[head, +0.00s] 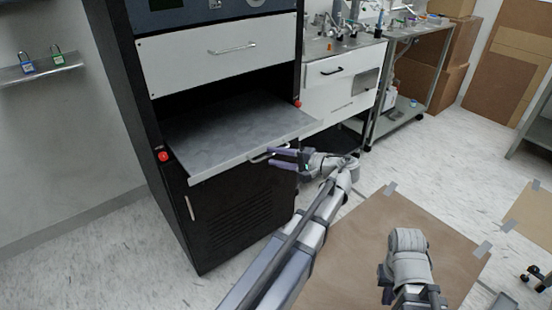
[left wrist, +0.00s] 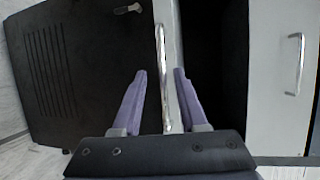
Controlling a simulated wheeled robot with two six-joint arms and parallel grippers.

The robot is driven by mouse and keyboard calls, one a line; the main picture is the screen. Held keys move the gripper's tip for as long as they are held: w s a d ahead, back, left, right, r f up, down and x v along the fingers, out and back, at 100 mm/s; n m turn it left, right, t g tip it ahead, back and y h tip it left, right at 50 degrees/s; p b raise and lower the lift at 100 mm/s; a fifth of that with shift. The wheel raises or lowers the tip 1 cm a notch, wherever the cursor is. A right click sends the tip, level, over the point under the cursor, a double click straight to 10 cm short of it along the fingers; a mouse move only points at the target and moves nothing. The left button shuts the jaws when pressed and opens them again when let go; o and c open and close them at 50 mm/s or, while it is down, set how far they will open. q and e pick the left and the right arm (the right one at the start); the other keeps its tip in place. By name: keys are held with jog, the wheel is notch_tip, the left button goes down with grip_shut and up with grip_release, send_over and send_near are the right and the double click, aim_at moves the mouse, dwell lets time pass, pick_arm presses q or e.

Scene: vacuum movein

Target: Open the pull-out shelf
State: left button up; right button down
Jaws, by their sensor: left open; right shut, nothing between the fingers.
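The pull-out shelf (head: 225,132) is a grey flat tray in the black cabinet (head: 235,212), and its front edge stands out past the cabinet's front. Its bar handle (head: 257,157) is on the right half of the front edge. My left gripper (head: 271,157) is open at the handle. In the left wrist view, the purple fingers of the left gripper (left wrist: 160,72) lie on either side of the handle (left wrist: 161,62), with gaps visible. Part of my right arm shows at the lower right of the head view, but no right gripper fingers are visible.
A closed white drawer (head: 220,55) with a handle is above the shelf. Red knobs (head: 164,156) mark the cabinet's front posts. A white drawer unit (head: 340,75) and a metal cart (head: 408,90) stand to the right. Open floor (head: 375,185) lies in front.

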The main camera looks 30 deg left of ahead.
pick_arm(q)
jog(key=shift+a, duration=0.15)
jog(key=shift+c, duration=0.2)
jog(key=c, duration=0.6)
jog(key=shift+s, duration=0.1)
grip_shut()
dwell(0.5)
